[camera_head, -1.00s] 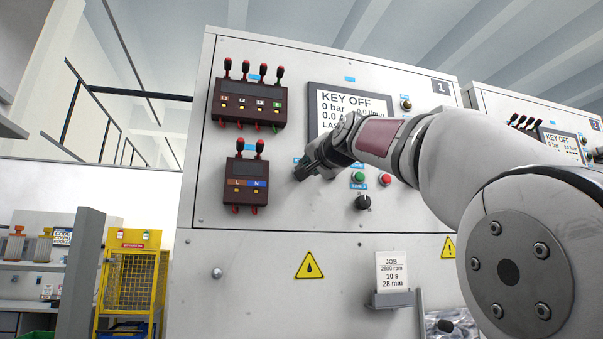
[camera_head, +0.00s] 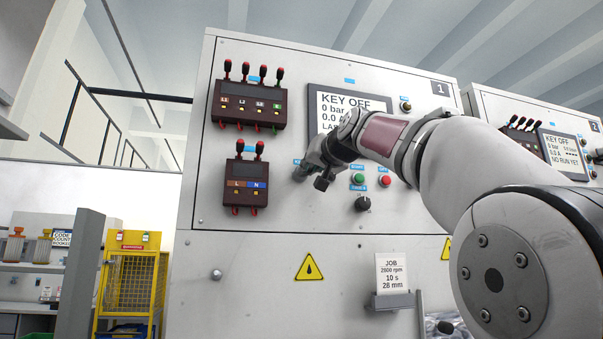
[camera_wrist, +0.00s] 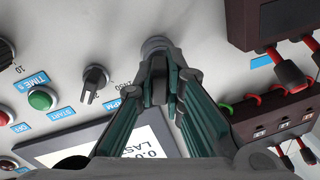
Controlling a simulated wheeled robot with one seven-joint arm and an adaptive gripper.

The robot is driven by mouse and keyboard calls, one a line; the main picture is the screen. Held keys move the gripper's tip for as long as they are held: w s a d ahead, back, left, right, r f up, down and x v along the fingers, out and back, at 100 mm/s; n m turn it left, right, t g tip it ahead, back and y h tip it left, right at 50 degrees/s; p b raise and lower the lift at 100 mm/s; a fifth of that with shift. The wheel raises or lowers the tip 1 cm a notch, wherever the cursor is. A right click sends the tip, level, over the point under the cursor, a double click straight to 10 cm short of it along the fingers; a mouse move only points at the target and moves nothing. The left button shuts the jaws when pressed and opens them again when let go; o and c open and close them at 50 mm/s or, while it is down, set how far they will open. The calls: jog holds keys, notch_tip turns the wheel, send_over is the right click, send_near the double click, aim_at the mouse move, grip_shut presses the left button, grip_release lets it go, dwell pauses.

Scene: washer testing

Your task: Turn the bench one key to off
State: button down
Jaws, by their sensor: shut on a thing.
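The bench one panel (camera_head: 300,235) carries a plate marked 1, and its screen (camera_head: 330,103) reads KEY OFF and 0 bar. My gripper (camera_head: 303,170) is at the panel, left of the green start button. In the wrist view, the two fingers of my gripper (camera_wrist: 160,78) are closed together at a round grey metal key switch (camera_wrist: 155,42). The blue label beside the switch is largely covered in the head view.
A green button (camera_head: 358,179), a red button (camera_head: 385,180) and a black knob (camera_head: 363,203) sit right of my gripper. Dark terminal blocks with red-capped plugs (camera_head: 249,103) stick out on the left. A job card holder (camera_head: 390,299) juts out below.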

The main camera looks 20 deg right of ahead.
jog(key=n, duration=0.3)
jog(key=shift+r+n+p, duration=0.1)
jog(key=shift+n+p, duration=0.2)
jog(key=shift+p, duration=0.05)
jog(key=c, duration=1.6)
grip_release()
